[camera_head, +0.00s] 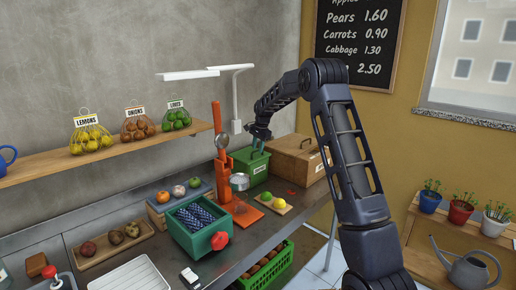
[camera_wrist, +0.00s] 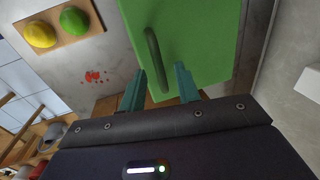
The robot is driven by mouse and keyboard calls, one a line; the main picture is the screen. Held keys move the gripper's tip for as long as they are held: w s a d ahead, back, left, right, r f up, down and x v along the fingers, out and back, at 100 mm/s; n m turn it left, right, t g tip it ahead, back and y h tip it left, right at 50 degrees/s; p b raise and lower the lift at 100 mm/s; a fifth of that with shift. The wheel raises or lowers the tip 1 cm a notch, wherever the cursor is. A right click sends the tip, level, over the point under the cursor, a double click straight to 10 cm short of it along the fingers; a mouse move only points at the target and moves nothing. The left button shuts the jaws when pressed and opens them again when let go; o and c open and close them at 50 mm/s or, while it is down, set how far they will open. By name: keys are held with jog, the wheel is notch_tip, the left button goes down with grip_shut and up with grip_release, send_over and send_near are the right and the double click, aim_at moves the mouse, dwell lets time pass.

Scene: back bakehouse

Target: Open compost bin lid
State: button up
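The green compost bin (camera_head: 249,170) stands on the worktop near the wall, between the orange press and a wooden box. In the wrist view, its flat green lid (camera_wrist: 208,38) fills the upper middle and looks shut. A dark green bar handle (camera_wrist: 154,62) is on the lid. My gripper (camera_head: 258,145) is over the bin in the head view. In the wrist view, my gripper's teal fingers (camera_wrist: 162,84) are apart, one on each side of the handle's near end. Gaps show between fingers and handle, so the gripper is open. The head view hides the handle behind my gripper.
The tall orange press (camera_head: 222,165) stands left of the bin. A wooden box (camera_head: 297,158) stands close on its right. A small board with a lemon (camera_head: 266,196) and a lime (camera_head: 279,203) lies in front. A white lamp (camera_head: 237,97) rises behind.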

jog(key=shift+f, duration=0.2)
grip_shut()
jog(key=shift+r, duration=0.1)
